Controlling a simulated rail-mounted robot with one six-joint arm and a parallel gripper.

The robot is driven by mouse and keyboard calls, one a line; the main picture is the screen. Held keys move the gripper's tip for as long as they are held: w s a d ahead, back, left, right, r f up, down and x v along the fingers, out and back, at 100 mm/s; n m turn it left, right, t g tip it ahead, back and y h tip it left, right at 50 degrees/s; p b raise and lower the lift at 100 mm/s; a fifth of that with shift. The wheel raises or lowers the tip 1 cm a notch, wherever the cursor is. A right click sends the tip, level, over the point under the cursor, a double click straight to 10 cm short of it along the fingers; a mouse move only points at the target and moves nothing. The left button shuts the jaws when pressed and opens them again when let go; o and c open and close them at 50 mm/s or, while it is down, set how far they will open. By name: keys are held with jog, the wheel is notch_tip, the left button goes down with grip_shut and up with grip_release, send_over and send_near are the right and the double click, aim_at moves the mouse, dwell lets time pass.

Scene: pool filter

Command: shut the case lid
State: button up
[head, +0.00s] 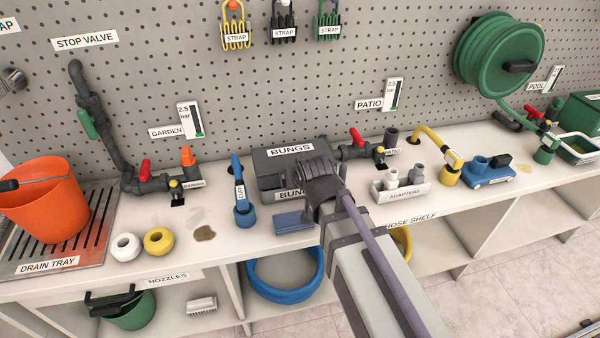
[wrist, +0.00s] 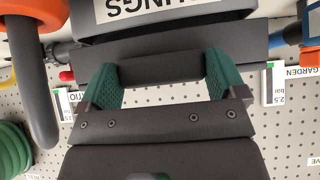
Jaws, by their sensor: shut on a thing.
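The dark grey case (head: 268,184) stands on the bench at the middle of the head view. Its lid (head: 262,157) carries a BUNGS label, and a second BUNGS label on the case front is partly hidden by my arm. My gripper (head: 316,172) is at the right part of the case. In the wrist view, the green pads of my gripper (wrist: 164,77) are shut on a dark bar-like handle (wrist: 160,67) beside a dark labelled panel (wrist: 185,30). My arm hides the case's right front, and I cannot tell how far the lid is open.
Right are a patio valve (head: 378,152) and an adapters tray (head: 402,191). The pegboard wall (head: 330,80) is close behind.

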jog(key=shift+s+f+b, duration=0.15)
jog(key=shift+f+b, duration=0.25)
jog(key=shift+f, duration=0.35)
jog(key=shift+r, duration=0.15)
jog(key=o, duration=1)
jog(key=shift+r, duration=0.1)
notch_tip(320, 180, up, 10)
jog(key=p, duration=1)
